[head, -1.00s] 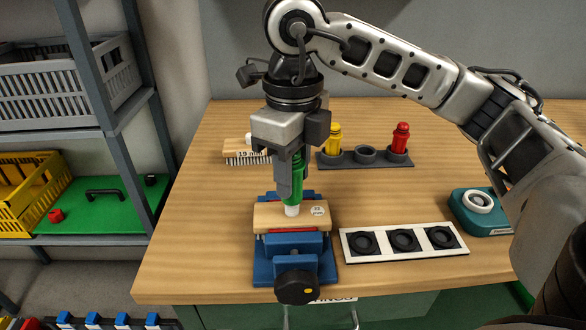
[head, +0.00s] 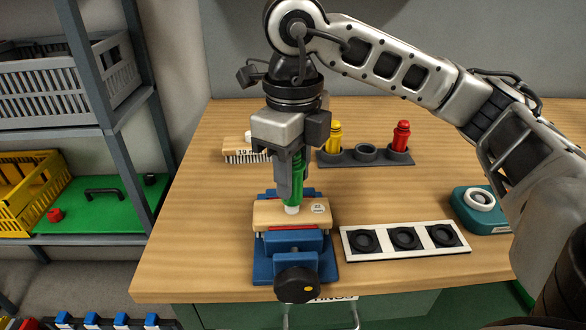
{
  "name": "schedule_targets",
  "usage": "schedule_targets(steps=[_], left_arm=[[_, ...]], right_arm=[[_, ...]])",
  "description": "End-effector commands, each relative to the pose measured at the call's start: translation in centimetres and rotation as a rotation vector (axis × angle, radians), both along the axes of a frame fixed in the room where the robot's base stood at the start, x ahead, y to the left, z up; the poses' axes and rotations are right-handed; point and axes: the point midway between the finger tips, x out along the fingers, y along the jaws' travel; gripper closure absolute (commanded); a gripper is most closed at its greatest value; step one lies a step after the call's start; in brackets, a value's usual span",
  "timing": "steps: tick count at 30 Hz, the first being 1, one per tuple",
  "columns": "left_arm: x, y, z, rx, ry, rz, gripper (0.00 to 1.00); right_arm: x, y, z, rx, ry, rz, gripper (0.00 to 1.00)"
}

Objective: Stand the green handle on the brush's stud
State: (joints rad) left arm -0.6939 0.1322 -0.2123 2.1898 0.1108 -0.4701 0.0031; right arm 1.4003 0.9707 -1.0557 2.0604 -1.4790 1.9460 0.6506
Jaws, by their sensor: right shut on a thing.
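My right gripper (head: 291,180) is shut on the green handle (head: 297,182) and holds it upright over the brush. The brush is a light wooden block (head: 267,216) clamped in a blue vise (head: 263,268), with a small round label (head: 318,209) at its right. A white piece (head: 292,209) shows between the handle's lower end and the block. I cannot tell whether the handle is seated on the stud or just touching it. My left gripper is not in view.
A grey rack (head: 370,161) holds a yellow handle (head: 334,137) and a red handle (head: 401,137), with an empty middle socket. Another brush (head: 239,156) lies behind left. A white tray (head: 349,247) with black round seats and a teal device (head: 466,213) are at right.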

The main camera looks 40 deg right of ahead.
Motion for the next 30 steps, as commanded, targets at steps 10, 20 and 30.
schedule_targets(steps=[10,20,30], left_arm=[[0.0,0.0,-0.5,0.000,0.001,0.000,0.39],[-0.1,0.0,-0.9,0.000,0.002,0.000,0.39],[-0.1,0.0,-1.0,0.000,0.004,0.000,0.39]], right_arm=[[0.0,0.0,-0.4,0.000,0.000,0.000,0.91],[0.0,0.0,-0.7,0.000,-0.001,0.000,0.91],[0.0,0.0,-0.7,0.000,0.000,0.000,0.91]])
